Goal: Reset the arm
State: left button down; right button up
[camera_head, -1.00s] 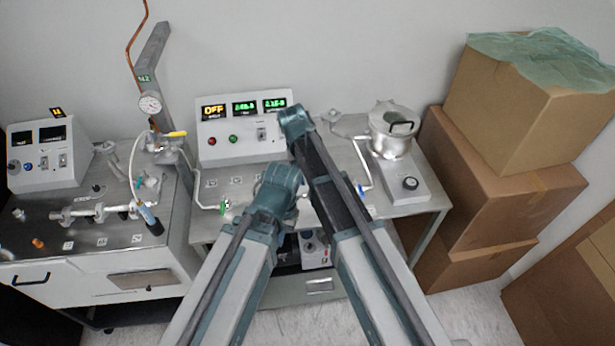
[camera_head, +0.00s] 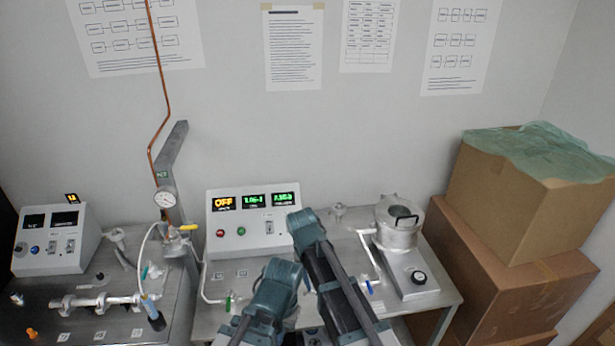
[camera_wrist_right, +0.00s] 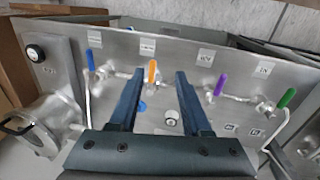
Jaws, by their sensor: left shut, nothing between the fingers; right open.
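My two teal and grey arms rise from the bottom middle of the head view, bent at their upper joints in front of the steel bench (camera_head: 435,297). My left gripper (camera_head: 306,285) is mostly hidden by my arm links; it is shut and empty. My right gripper (camera_wrist_right: 160,73) shows in the right wrist view with its two dark blue fingers apart and nothing between them. It is over the bench panel, with an orange valve handle (camera_wrist_right: 152,72) between the fingers in the picture, apparently beyond them. The right gripper cannot be made out in the head view.
The panel carries blue (camera_wrist_right: 90,60), purple (camera_wrist_right: 221,84) and green (camera_wrist_right: 287,98) handles. A control box (camera_head: 250,222) and metal pot (camera_head: 398,225) stand on the bench. A pipework cart (camera_head: 75,328) is left; stacked cartons (camera_head: 490,270) are right.

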pick_arm(q)
notch_tip(320, 180, down, 10)
jog(key=b, duration=0.7)
jog(key=shift+b, duration=0.4)
pick_arm(e)
jog(key=s+d+f+n, duration=0.1)
jog(key=s+f, duration=0.4)
jog(key=s, duration=0.3)
jog(key=s+d+f+n, duration=0.1)
jog(key=s+f, duration=0.4)
jog(key=s, duration=0.3)
jog(key=shift+y, duration=0.4)
jog(key=shift+d+f, duration=0.1)
